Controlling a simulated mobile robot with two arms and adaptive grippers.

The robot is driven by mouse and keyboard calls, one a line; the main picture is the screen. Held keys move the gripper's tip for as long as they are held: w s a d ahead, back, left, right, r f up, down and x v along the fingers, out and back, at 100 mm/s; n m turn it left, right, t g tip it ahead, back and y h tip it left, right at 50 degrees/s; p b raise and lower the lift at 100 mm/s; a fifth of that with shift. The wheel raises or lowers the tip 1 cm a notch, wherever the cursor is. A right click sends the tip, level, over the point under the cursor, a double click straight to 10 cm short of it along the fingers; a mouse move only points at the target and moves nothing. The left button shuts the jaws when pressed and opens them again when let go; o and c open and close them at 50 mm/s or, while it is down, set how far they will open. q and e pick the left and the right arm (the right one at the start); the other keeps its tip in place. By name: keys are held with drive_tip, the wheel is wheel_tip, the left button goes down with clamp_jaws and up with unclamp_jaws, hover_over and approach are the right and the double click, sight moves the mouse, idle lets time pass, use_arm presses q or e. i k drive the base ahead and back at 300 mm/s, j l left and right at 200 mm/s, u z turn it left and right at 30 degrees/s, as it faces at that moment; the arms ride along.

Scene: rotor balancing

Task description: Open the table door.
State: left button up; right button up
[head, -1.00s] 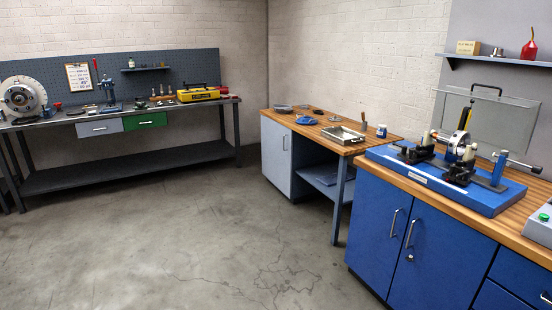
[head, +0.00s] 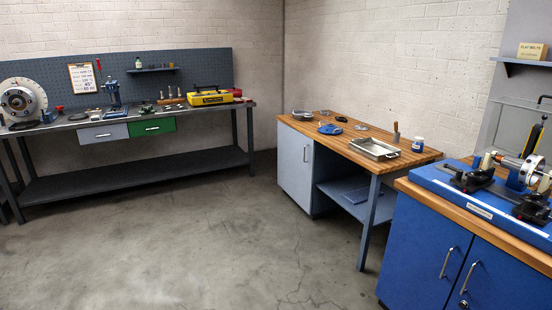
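The wooden-topped table (head: 425,154) stands against the right wall in the head view. Its door (head: 294,160) is a light grey-blue panel at the table's left end. The door looks shut, with a small vertical metal handle (head: 306,153) near its right edge. Neither of my grippers is in view.
A blue cabinet (head: 425,245) with a balancing machine on top stands at the near right. A dark workbench (head: 120,185) with grey and green drawers runs along the back wall. The concrete floor (head: 220,250) between them is clear.

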sight(296, 150)
drive_tip(key=i+j+u, duration=0.25)
drive_tip(key=i, duration=0.7)
drive_tip(key=i+u, duration=0.25)
drive_tip(key=i, duration=2.7)
